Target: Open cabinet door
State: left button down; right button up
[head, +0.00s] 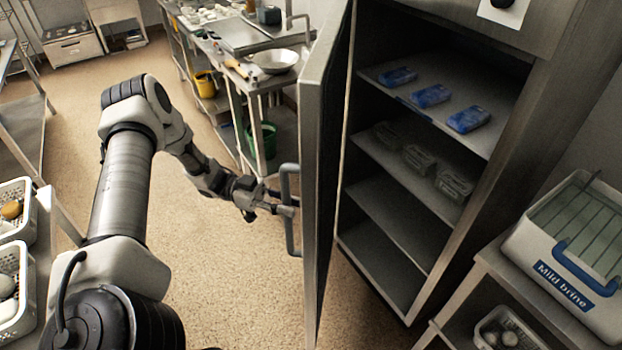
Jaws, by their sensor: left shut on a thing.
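The cabinet (545,95) stands on the right, a tall metal unit with several shelves. Its door (318,170) stands open, swung out toward the left and seen nearly edge-on, so the inside shows. A grey bar handle (288,210) is on the door's outer face. My left gripper (285,208) is at the handle and shut on it. The fingertips are small in the picture and partly hidden by the handle. My right gripper is not in view.
Blue packs (430,96) and clear containers (418,158) lie on the cabinet shelves. A "Mild brine" box (560,285) stands at the right. White perforated baskets (8,290) are at the left edge. A sink counter (262,82) is behind the door. Open floor (225,275) lies below my left forearm.

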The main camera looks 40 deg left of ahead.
pick_arm(q)
jog(key=shift+s+a+r, duration=0.1)
jog(key=shift+a, duration=0.2)
jog(key=c, duration=1)
grip_release()
jog(key=shift+d, duration=0.1)
jog(key=v, duration=1.2)
